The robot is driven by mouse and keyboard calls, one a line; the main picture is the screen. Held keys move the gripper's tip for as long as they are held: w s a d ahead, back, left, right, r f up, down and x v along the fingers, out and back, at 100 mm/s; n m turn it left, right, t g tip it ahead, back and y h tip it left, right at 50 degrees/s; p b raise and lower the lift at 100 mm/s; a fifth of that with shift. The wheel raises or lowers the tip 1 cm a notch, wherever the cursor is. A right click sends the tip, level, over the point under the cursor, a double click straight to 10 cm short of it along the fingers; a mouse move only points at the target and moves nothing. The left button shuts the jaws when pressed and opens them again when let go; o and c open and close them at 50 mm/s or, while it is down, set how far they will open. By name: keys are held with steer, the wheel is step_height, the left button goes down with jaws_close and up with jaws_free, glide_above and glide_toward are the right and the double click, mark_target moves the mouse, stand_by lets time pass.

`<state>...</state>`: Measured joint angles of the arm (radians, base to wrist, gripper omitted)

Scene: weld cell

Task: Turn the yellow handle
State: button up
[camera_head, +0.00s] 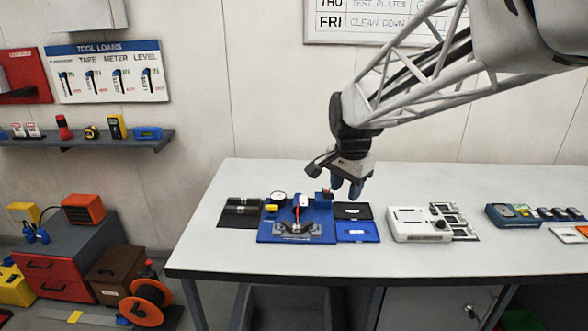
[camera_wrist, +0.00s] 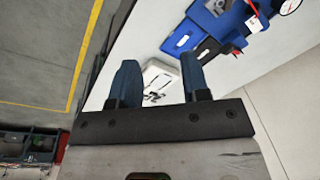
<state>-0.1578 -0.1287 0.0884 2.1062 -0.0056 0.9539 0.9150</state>
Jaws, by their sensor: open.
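A blue fixture plate (camera_head: 265,236) lies on the white bench and carries a round gauge, a grey clamp and a red-and-white upright part. A small yellow piece (camera_head: 271,208) shows at the plate's left side; it looks like the yellow handle, but its shape is too small to make out. In the wrist view the blue fixture (camera_wrist: 230,22) is at the top right, partly cut off, and I cannot make out the yellow piece there. My gripper (camera_head: 347,187) is above the bench, right of the fixture and apart from it. Its blue fingers (camera_wrist: 160,82) are open and empty.
Right of the fixture lie a black-and-blue case (camera_head: 358,232) and a white device (camera_head: 408,228) with a black knob. A dark mat (camera_head: 238,212) lies to its left. The bench front edge is clear. A shelf (camera_head: 90,140) hangs on the wall at left.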

steer(key=w+a+f+m, duration=0.3)
steer(key=w+a, duration=0.2)
steer(key=w, duration=0.3)
steer(key=w+a+f+m, duration=0.25)
steer(key=w+a, duration=0.25)
steer(key=w, duration=0.3)
steer(key=m+g, duration=0.1)
steer(key=m, duration=0.3)
glide_toward(272, 209)
steer(key=shift+w+a+f, duration=0.15)
steer(key=shift+w, duration=0.35)
steer(key=shift+a+f, duration=0.1)
steer(key=shift+f, duration=3.9)
jaws_close()
